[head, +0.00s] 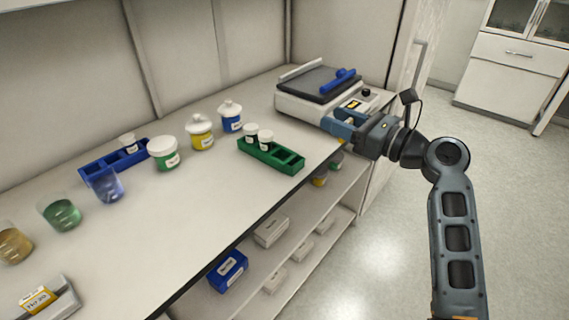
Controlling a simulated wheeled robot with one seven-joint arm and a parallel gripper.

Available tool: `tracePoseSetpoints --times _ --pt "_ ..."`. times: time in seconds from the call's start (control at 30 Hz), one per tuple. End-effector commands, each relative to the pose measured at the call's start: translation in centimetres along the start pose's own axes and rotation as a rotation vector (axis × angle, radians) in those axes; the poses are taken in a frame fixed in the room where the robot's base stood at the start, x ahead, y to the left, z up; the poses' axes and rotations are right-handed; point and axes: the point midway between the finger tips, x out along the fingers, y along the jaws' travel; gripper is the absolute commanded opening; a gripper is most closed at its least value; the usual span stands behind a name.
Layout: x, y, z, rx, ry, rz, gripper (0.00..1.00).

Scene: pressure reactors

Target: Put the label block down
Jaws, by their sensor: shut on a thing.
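My gripper (337,125) is at the right end of the bench, in front of the grey-topped device. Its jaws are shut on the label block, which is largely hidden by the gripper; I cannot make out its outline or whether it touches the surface. A small yellow and white patch (353,104) shows just behind the jaws; I cannot tell whether it belongs to the block or the device. A separate block with a yellow and white label (38,299) sits in a grey holder (62,302) at the lower left.
The white device with a dark top (318,82) carries a blue bar (338,81). A green rack (285,160) with two white-capped jars stands left of my gripper. Labelled jars, a blue rack (88,169) and beakers stand farther left. The bench's front middle (170,232) is clear.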

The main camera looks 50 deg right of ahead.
Motion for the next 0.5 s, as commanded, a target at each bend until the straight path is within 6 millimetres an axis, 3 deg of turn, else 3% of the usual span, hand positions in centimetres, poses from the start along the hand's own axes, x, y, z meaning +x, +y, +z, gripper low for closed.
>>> tracePoseSetpoints --times 0.17,0.5 --pt "-0.3 -0.3 -0.1 0.002 0.000 0.002 0.15" --pt "5.9 2.1 -4.1 0.002 0.002 0.004 0.15"
